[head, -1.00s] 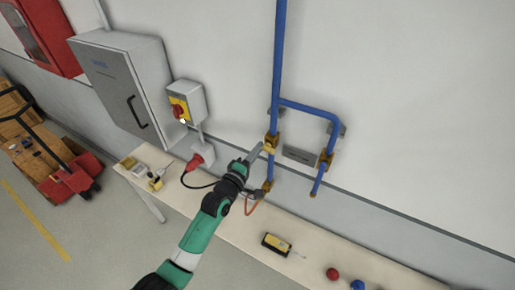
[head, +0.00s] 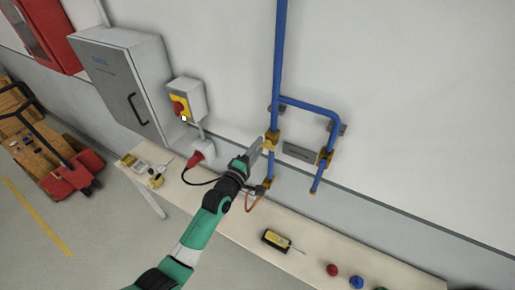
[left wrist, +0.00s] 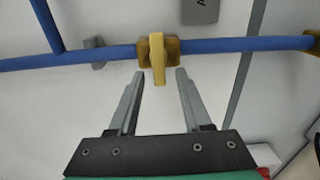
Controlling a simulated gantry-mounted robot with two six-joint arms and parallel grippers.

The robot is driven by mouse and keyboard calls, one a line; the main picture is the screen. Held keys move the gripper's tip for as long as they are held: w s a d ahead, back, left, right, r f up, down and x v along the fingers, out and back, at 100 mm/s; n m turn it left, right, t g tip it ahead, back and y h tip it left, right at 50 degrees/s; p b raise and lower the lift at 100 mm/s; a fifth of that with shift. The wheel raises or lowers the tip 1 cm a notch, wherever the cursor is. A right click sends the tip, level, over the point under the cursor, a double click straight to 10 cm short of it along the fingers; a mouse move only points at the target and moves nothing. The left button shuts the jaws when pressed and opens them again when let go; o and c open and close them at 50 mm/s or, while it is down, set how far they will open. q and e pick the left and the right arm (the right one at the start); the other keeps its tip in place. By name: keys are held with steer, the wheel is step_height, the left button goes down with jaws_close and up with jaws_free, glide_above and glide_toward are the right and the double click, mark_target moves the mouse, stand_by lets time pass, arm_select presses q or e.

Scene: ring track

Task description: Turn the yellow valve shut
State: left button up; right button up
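The yellow valve handle (left wrist: 158,58) lies across the blue pipe at its brass-coloured valve body (left wrist: 173,47) in the left wrist view. In the head view this valve (head: 271,139) sits on the vertical blue pipe, partly covered by my gripper. My left gripper (left wrist: 160,73) is open, with one finger on each side of the handle's free end. Gaps show between the handle and both fingers, and I see no contact. In the head view the left gripper (head: 255,151) is just left of the valve. My right gripper is not in view.
Other brass-coloured fittings sit on the right pipe branch (head: 326,157) and lower on the vertical pipe (head: 267,184). A bench (head: 210,196) runs below, carrying a yellow-black device (head: 276,240) and a red knob (head: 332,270). A red-yellow switch box (head: 187,98) hangs left.

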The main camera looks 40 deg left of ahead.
arm_select(q)
steer(key=v, duration=1.1)
steer(key=shift+s+p, duration=0.25)
steer(key=shift+p, duration=0.15)
steer(key=shift+d, duration=0.15)
